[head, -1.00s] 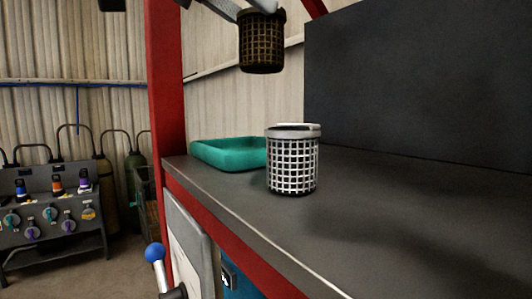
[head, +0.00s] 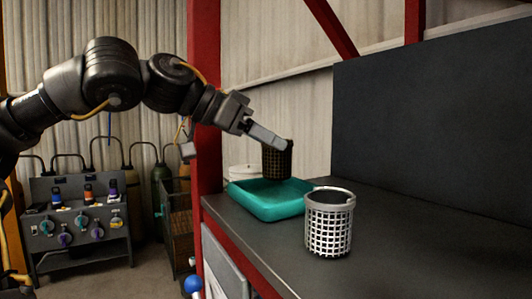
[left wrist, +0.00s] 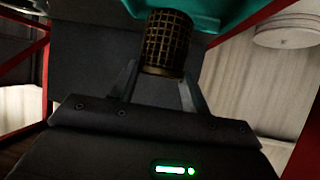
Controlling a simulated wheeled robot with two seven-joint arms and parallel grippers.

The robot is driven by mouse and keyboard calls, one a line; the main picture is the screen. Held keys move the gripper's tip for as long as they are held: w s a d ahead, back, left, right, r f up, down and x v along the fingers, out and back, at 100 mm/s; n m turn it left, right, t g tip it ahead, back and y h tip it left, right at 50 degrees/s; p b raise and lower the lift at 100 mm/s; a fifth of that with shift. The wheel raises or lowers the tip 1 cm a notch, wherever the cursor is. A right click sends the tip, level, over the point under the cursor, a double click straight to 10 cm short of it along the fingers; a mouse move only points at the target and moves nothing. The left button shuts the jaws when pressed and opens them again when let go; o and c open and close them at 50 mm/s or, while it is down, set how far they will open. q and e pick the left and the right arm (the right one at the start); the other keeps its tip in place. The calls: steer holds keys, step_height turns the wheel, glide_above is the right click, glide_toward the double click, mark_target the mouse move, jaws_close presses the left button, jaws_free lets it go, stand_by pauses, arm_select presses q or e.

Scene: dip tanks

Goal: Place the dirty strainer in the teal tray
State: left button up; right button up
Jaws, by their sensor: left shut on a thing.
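The dirty strainer (head: 277,161) is a dark brown mesh basket. My left gripper (head: 280,144) is shut on it near its rim and holds it above the teal tray (head: 280,212). In the left wrist view the strainer (left wrist: 167,42) sits between my left fingers (left wrist: 158,78), with part of the teal tray (left wrist: 203,12) behind it. The tray lies on the grey bench and looks empty where its inside shows. A clean, silvery strainer (head: 329,228) stands upright on the bench in front and to the right of the tray. My right gripper is not in view.
The dark bench top (head: 415,235) is clear to the right, with a dark panel (head: 430,110) behind it. A red post (head: 204,90) rises by the bench's left end. A rack of bottles and valves (head: 80,215) stands far left. A white round thing (head: 244,171) shows behind the tray.

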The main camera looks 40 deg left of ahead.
mark_target(265, 175)
arm_select(q)
steer(key=shift+w+a+f, duration=0.1)
steer(key=shift+w, duration=0.15)
steer(key=f, duration=0.1)
steer(key=f+p, duration=0.1)
steer(key=f, duration=0.1)
steer(key=shift+w+a+f, duration=0.1)
steer(key=shift+w+a, duration=0.1)
steer(key=shift+a+f, duration=0.15)
steer(key=shift+f, duration=0.2)
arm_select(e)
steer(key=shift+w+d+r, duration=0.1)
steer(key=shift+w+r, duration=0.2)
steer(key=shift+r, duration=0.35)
arm_select(q)
steer(key=shift+d+f, duration=0.1)
steer(key=shift+d, duration=0.1)
steer(key=o, duration=0.7)
steer(key=shift+c, duration=0.2)
steer(key=o, duration=0.4)
steer(key=shift+s+a, duration=0.1)
steer(key=shift+a, duration=0.05)
steer(key=shift+c, duration=0.2)
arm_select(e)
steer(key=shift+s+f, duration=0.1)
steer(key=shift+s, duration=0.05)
